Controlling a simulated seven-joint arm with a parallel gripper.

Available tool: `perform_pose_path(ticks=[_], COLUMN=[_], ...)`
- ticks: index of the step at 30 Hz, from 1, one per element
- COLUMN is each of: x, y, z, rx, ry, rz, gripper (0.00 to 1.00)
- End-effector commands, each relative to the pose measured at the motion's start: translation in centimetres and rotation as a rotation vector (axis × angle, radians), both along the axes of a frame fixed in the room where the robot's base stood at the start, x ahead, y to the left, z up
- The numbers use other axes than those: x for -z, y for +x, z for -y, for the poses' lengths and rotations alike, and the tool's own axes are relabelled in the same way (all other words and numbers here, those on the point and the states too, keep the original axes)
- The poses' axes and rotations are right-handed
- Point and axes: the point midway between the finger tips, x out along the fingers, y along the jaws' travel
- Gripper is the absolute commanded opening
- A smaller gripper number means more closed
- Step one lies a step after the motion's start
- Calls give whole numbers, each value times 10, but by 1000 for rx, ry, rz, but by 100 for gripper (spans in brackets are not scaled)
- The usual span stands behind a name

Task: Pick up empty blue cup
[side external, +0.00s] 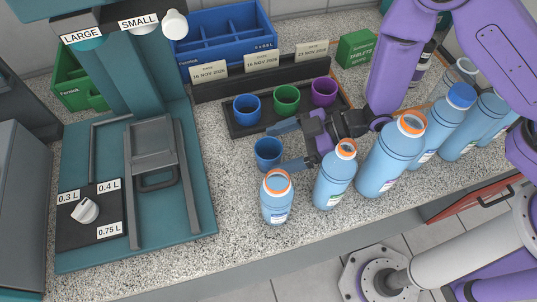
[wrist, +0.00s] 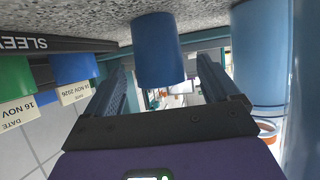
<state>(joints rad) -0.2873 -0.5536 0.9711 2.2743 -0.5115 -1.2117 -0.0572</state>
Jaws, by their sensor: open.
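A blue cup (side external: 267,155) stands upright on the speckled counter, apart from the tray. My gripper (side external: 277,148) is open and low over the counter, its fingers pointing at this cup from the right, one on each side. In the wrist view, which looks upside down, the blue cup (wrist: 158,50) is centred ahead between the spread fingers of my gripper (wrist: 162,66), with gaps at both sides. A second blue cup (side external: 246,110) stands in the dark tray beside a green cup (side external: 286,100) and a purple cup (side external: 324,93). I cannot tell whether the cups hold anything.
An orange-rimmed bottle (side external: 277,203) stands close in front of my gripper, with several more blue bottles to the right. The dark tray (side external: 237,131) with date cards lies just behind. A teal dispenser (side external: 190,205) stands left. Counter left of the loose cup is clear.

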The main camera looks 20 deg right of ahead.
Motion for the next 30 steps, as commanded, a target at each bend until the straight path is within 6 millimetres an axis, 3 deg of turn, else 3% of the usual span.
perform_pose_path(ticks=[6, 15, 16, 21, 30], x=[12, 14, 14, 14, 14], y=[5, 6, 6, 6, 6], z=[-24, -28, -28, -28, -28], rx=[0, 2, 2, 1, 1], ry=[-1, -1, -1, -1, -1], rz=[0, -2, -2, -1, -1], gripper=[88, 88, 85, 35, 35])
